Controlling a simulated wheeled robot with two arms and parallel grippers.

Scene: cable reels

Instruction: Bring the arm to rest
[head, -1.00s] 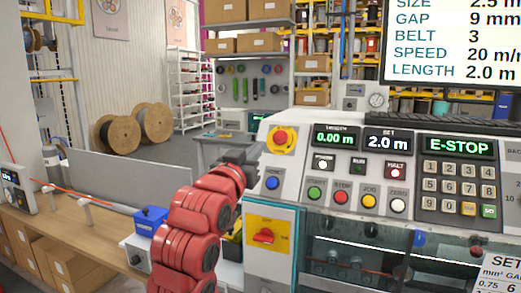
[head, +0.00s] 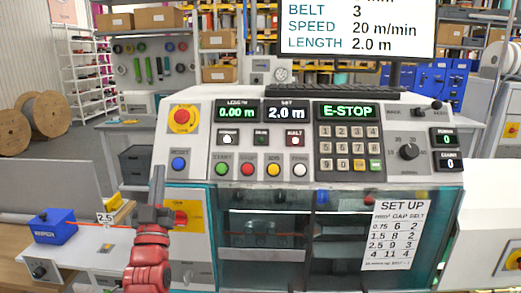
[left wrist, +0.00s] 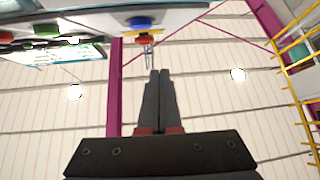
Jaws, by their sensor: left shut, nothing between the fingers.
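My left arm, red, rises from the bottom of the head view. My left gripper (head: 157,188) points upward in front of the left end of the machine's control panel (head: 290,138). It is shut and empty. In the left wrist view its dark fingers (left wrist: 159,75) are together, with the wall and ceiling lights behind. The panel display (head: 347,110) reads E-STOP, the length display (head: 237,114) 0.00 m and the set display (head: 286,113) 2.0 m. A red emergency button (head: 182,117) sits on a yellow plate above a blue button (head: 178,163). My right gripper is not in view.
A yellow switch plate (head: 190,213) is partly hidden behind my left gripper. A blue box (head: 54,226) stands on the bench at the left. A set-up chart (head: 397,234) hangs on the machine's clear front. Wooden reels (head: 45,113) stand on the floor at the back left.

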